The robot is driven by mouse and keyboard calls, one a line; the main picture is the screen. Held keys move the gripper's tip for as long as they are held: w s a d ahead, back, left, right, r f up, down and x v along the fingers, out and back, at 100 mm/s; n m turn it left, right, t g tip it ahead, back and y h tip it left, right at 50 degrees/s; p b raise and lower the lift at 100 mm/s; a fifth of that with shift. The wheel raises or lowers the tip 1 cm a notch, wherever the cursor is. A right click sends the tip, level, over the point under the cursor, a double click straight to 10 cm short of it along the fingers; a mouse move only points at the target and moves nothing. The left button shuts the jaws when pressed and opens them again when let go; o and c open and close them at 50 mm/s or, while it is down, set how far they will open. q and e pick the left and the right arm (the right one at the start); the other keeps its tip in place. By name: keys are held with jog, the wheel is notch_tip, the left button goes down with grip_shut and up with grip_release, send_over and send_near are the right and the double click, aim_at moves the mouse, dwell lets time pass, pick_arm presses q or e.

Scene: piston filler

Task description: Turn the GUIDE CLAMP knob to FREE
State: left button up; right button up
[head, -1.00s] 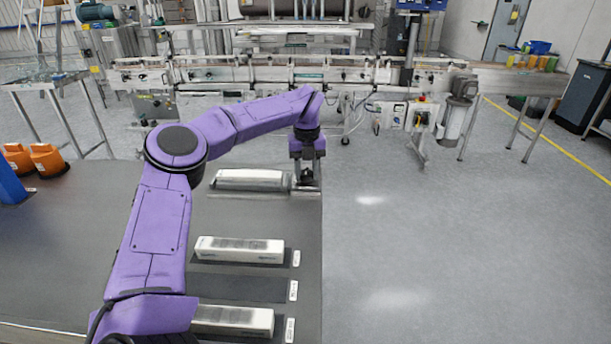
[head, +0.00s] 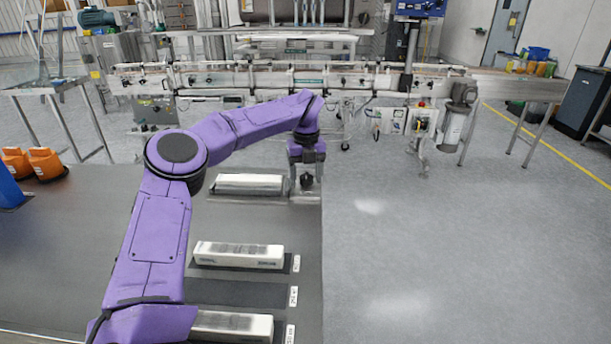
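My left gripper (head: 306,181) points down at the far right edge of the dark table. Its two fingers stand apart, one on each side of a small dark knob (head: 307,182). The knob sits at the right end of the farthest slot, beside a white box-like part. I take it for the GUIDE CLAMP knob, but its label and pointer cannot be read here. The fingers partly hide it, and contact cannot be made out. My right gripper is not in view.
White boxes lie on the dark table (head: 60,260): a far one (head: 248,184), a middle one (head: 240,254) and a near one (head: 232,325). Orange containers (head: 45,163) stand at the left. A conveyor line (head: 240,78) runs across the back. The floor at right is clear.

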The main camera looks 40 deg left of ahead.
aim_at(306, 178)
pick_arm(q)
notch_tip(306, 178, up, 10)
jog(key=p, duration=0.1)
jog(key=shift+r, duration=0.25)
dwell(0.5)
